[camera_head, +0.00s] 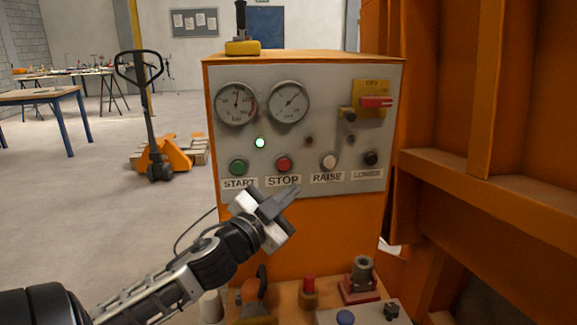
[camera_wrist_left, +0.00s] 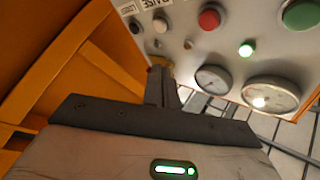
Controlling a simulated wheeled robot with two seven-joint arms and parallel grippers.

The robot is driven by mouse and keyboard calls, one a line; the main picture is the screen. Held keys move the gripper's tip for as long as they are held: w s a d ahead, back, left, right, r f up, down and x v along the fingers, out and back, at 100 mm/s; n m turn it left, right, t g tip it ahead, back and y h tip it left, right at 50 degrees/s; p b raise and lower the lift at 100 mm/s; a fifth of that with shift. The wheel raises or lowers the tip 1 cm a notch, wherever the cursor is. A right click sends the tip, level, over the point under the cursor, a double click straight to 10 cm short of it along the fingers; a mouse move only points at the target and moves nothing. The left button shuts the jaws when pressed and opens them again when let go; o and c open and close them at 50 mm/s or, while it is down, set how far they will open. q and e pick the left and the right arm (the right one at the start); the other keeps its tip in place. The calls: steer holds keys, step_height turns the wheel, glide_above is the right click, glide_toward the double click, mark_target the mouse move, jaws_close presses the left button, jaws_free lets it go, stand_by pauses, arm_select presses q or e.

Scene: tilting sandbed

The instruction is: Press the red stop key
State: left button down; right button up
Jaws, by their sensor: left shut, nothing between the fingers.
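The red stop key (camera_head: 284,164) is a round red button above the STOP label on the grey panel (camera_head: 300,125). It also shows at the top of the left wrist view (camera_wrist_left: 209,18). My left gripper (camera_head: 291,192) is shut and empty, in front of the panel, with its fingertips a little below the stop key in the head view. A gap to the key is visible in the wrist view, where the shut fingers (camera_wrist_left: 161,72) point toward the panel. The green start key (camera_head: 238,166) is left of the stop key. My right gripper is not in view.
A green lamp (camera_head: 260,142) is lit above the keys. The white raise key (camera_head: 329,161) and black lower key (camera_head: 370,158) are to the right, below a red switch handle (camera_head: 376,102). An orange frame (camera_head: 480,170) stands at right. A lower shelf holds several items, including a red-topped piece (camera_head: 309,288).

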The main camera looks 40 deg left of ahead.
mark_target(284, 164)
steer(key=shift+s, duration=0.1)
arm_select(q)
steer(key=w+a+b, duration=0.1)
steer(key=w+a, duration=0.4)
steer(key=a, duration=0.1)
steer(key=shift+w+a+b, duration=0.25)
steer(key=shift+a+b, duration=0.05)
steer(key=shift+a, duration=0.1)
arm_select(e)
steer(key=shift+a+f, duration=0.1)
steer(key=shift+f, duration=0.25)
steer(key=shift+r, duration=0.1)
arm_select(q)
steer(key=shift+a, duration=0.1)
stand_by(1.5)
steer(key=shift+w+a, duration=0.25)
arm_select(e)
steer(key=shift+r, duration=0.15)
